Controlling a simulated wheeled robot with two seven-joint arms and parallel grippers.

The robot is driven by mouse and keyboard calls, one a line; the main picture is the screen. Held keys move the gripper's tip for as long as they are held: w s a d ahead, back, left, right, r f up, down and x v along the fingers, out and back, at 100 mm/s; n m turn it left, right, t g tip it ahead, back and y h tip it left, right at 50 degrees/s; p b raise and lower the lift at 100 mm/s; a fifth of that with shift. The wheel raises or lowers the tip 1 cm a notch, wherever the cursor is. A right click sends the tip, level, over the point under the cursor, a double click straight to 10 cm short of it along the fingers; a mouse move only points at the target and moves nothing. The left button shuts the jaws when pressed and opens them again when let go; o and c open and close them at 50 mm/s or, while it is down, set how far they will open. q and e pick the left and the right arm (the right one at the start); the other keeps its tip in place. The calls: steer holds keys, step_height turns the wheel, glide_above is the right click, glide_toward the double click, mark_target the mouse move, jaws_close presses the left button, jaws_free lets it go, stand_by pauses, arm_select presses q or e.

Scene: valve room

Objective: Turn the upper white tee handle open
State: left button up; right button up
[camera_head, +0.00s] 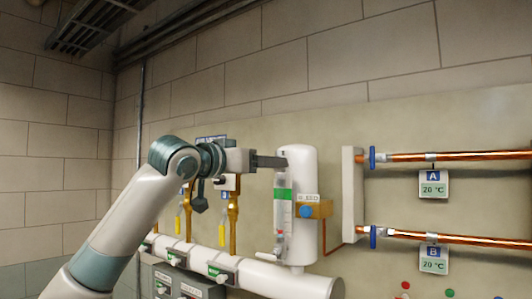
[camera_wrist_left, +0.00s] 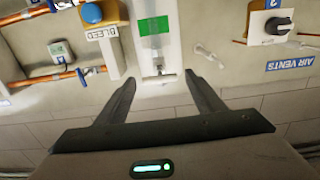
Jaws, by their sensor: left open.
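The white cylinder (camera_head: 303,165) stands upright on the large white pipe, with a sight gauge (camera_head: 283,205) with a green band on its front. My left gripper (camera_head: 284,162) is at the gauge's top end and hides the upper tee handle in the head view. In the left wrist view, which is turned upside down, the upper white tee handle (camera_wrist_left: 160,76) shows small at the gauge's end, between the fingertips. My left gripper (camera_wrist_left: 161,77) is open and empty; contact cannot be told. A lower white tee handle (camera_head: 266,257) sits at the gauge's bottom. My right gripper is not in view.
A box with a blue button (camera_head: 307,211), labelled BLEED in the wrist view, is right of the gauge. Brass valves with yellow tags (camera_head: 233,208) stand to the left. Copper pipes with blue handles (camera_head: 373,157) run at the right. A black rotary knob (camera_wrist_left: 278,26) is nearby.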

arm_select(q)
steer(key=shift+p+x, duration=0.3)
steer(key=shift+x, duration=0.65)
steer(key=shift+c, duration=0.5)
steer(key=c, duration=0.9)
steer(key=shift+c, duration=0.2)
